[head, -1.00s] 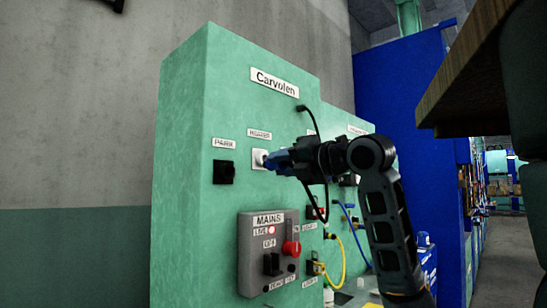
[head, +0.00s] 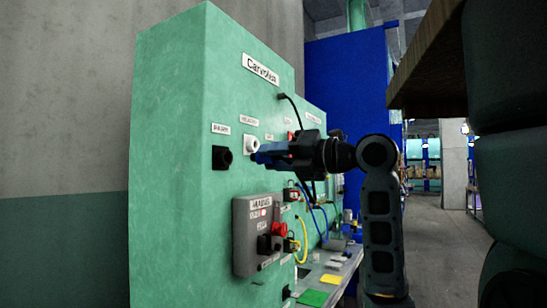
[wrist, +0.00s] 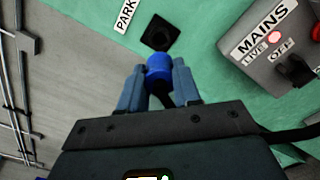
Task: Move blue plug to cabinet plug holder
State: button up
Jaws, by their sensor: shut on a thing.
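My gripper (head: 272,153) is shut on the blue plug (wrist: 158,68), whose round body shows between the two blue fingers in the wrist view. In the head view the plug is hard to tell apart from the blue fingers. The green cabinet (head: 170,90) carries a black square holder (head: 221,157) under the PARK label. The holder also shows in the wrist view (wrist: 159,34), just beyond the plug, with a gap between them. A white round socket (head: 251,145) sits right of the holder, and its front looks empty. My gripper is to the right of both.
A grey MAINS box (head: 243,222) with a red knob and black switch juts out below the holder. Yellow and blue cables hang to its right. A black cable runs down from the cabinet behind my gripper. A wooden overhang (head: 425,85) is at upper right.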

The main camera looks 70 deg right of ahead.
aim_at(252, 157)
jog(key=shift+f+b, duration=0.1)
jog(key=shift+b, duration=0.3)
jog(key=shift+b+x, duration=0.75)
jog(key=shift+x, duration=2.2)
grip_shut()
grip_release()
jog(key=shift+s+m+b, duration=0.1)
jog(key=shift+m+b, duration=0.2)
jog(key=shift+b, duration=0.5)
jog(key=shift+b+x, duration=0.5)
jog(key=shift+x, duration=1)
grip_shut()
jog(key=o, duration=1.1)
grip_release()
jog(key=shift+o, duration=0.2)
jog(key=shift+b+v, duration=0.75)
jog(key=shift+v, duration=3.15)
